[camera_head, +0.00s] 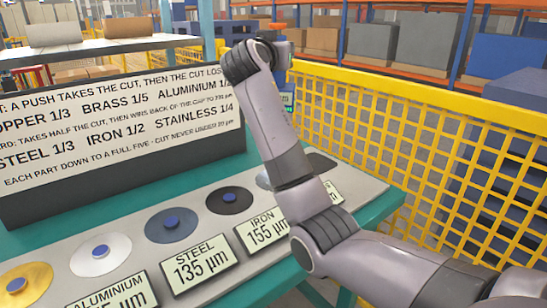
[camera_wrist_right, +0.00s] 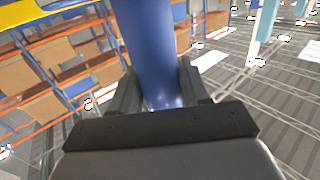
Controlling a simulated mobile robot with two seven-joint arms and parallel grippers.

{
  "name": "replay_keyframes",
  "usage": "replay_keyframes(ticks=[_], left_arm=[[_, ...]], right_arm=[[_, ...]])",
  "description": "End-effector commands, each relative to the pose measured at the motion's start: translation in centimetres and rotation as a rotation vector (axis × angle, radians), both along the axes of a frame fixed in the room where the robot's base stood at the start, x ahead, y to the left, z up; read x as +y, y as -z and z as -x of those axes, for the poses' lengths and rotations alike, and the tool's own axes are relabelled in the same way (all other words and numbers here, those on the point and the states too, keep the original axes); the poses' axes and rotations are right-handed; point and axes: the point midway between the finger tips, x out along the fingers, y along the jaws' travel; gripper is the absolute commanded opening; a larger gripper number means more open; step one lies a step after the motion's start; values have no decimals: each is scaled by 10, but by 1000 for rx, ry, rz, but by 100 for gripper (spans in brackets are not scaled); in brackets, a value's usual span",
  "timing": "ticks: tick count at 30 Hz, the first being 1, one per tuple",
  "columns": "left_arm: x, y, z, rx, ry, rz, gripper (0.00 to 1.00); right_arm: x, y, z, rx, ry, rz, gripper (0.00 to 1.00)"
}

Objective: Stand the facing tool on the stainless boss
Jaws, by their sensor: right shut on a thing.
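A row of round discs with blue centres lies on the grey bench strip. The steel disc (camera_head: 172,226) and dark iron disc (camera_head: 229,201) stand beside their labels. A pale disc (camera_head: 264,179) beyond the iron one is mostly behind my right arm; its label is largely covered, so I cannot read whether it is the stainless boss. My right gripper (camera_head: 283,56) is raised above the bench's far end. In the right wrist view, my right gripper (camera_wrist_right: 160,98) is shut on a blue cylindrical tool (camera_wrist_right: 155,50), apparently the facing tool. Its ends are not both visible. My left gripper is out of view.
A sign board (camera_head: 120,125) stands along the back of the bench. A yellow mesh fence (camera_head: 400,150) runs behind and right. An aluminium-coloured disc (camera_head: 98,254) and a yellow disc (camera_head: 25,284) lie at the near left. Shelves with boxes stand beyond.

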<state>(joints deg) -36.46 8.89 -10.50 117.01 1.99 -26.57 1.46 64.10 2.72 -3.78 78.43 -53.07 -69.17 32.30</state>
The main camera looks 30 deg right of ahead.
Motion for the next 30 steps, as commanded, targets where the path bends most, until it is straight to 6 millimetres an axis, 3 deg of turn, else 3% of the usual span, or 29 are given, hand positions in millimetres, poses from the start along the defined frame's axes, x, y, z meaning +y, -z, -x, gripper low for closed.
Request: replay_keyframes(ticks=[3, 7, 24, 30], left_arm=[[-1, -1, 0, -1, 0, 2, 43], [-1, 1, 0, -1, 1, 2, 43], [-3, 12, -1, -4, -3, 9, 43], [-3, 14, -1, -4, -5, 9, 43]], right_arm=[[0, -5, 2, -12, 3, 6, 0], [0, 6, 1, -9, 3, 7, 0], [0, 127, 1, -9, 2, 8, 0], [0, 148, 1, -10, 1, 7, 0]])
